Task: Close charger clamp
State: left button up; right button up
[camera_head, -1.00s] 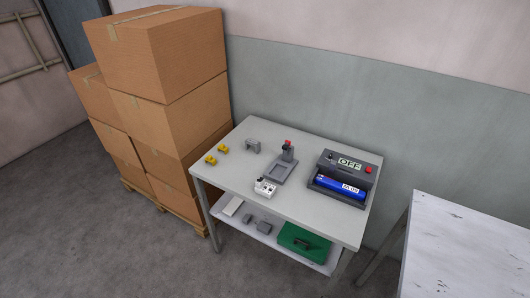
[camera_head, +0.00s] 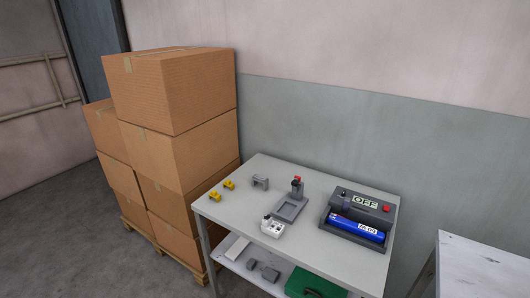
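A dark grey charger (camera_head: 340,218) with a display reading OFF and a red button stands at the right of the grey table (camera_head: 250,222). A blue cylindrical battery (camera_head: 357,228) with a white label lies in its front. A grey fixture with an upright post and red top (camera_head: 291,204) stands left of the charger; I cannot tell if it is a clamp. The state of any clamp on the charger is too small to tell. Neither of my grippers is in view.
A lower shelf holds a green case (camera_head: 314,284) and grey parts. Stacked boxes (camera_head: 180,130) stand left; a white table (camera_head: 480,268) stands right.

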aim_at(346, 201)
jog(key=z, duration=1.05)
jog(key=k, duration=0.05)
